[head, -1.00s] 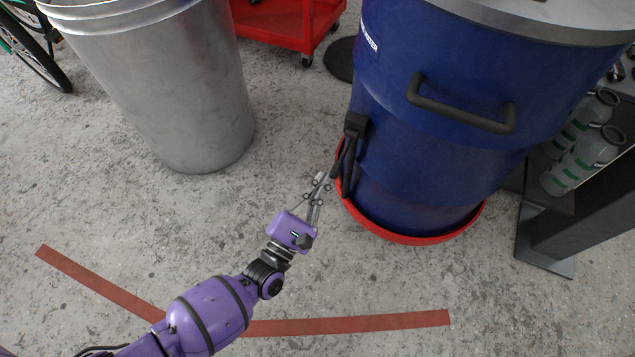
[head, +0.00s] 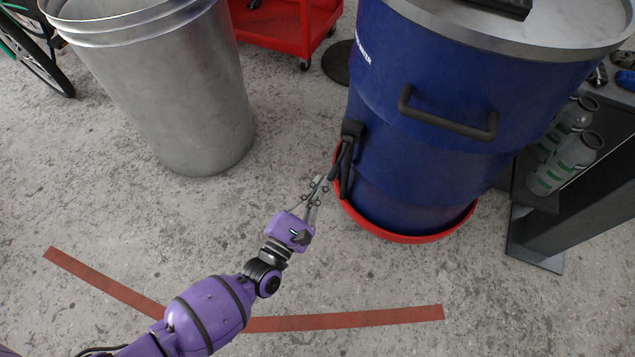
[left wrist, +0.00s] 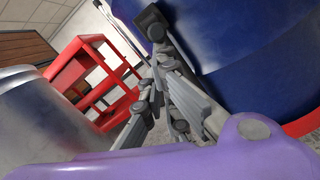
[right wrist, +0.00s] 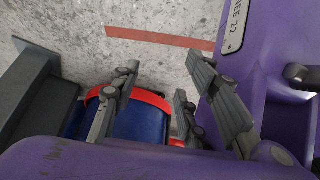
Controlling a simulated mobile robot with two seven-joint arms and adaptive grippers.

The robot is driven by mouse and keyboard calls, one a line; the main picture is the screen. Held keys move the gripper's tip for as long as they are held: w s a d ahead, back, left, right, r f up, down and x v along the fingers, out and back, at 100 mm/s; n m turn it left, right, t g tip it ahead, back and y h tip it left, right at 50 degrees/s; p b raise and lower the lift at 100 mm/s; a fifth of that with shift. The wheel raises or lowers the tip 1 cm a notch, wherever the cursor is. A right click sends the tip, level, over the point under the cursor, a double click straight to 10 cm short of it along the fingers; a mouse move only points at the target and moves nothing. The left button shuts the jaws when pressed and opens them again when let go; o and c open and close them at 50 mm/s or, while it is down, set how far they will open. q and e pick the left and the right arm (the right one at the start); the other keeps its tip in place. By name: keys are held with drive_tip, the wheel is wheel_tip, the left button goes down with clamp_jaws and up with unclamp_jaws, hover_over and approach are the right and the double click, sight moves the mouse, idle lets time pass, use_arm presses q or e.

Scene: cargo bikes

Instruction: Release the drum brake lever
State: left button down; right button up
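The blue drum (head: 420,80) stands in a red base ring (head: 400,235) right of centre in the head view. The black brake lever (head: 347,160) hangs on its left side, close to the ring. In the left wrist view, its dark mount (left wrist: 152,24) shows at the top. My left gripper (head: 319,182) is partly open, with its fingertips at the lever's lower left end; I cannot tell whether they touch. My right gripper (right wrist: 162,62) is open and empty. The drum (right wrist: 140,125) shows behind its fingers.
A grey metal bin (head: 180,100) stands left of the drum. A red cart (head: 285,25) is behind. At right, a dark stand (head: 570,205) and a shelf with clear bottles (head: 565,165) sit close to the drum. The floor in front is clear, with red tape (head: 345,319).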

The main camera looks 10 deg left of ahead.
use_arm(q)
wheel_tip(320, 180, up, 14)
drive_tip(key=w+g+y+p, duration=0.1)
drive_tip(key=g+y+p, duration=0.2)
drive_tip(key=p, duration=2.9)
drive_tip(key=g, duration=0.5)
drive_tip(key=shift+w+d+n, duration=0.2)
drive_tip(key=shift+d+n, duration=0.05)
drive_tip(key=shift+n, duration=0.15)
use_arm(e)
drive_tip(key=w+r+t, duration=0.1)
drive_tip(key=w+r, duration=0.2)
drive_tip(key=r, duration=1.2)
drive_tip(key=w+r+t, duration=0.1)
drive_tip(key=w+r, duration=0.2)
drive_tip(key=r, duration=1.3)
drive_tip(key=shift+r+t, duration=0.2)
drive_tip(key=shift+t, duration=0.2)
use_arm(q)
drive_tip(key=shift+w+r, duration=0.1)
drive_tip(key=shift+r, duration=0.05)
use_arm(e)
drive_tip(key=shift+w+r, duration=0.25)
drive_tip(key=shift+w, duration=0.15)
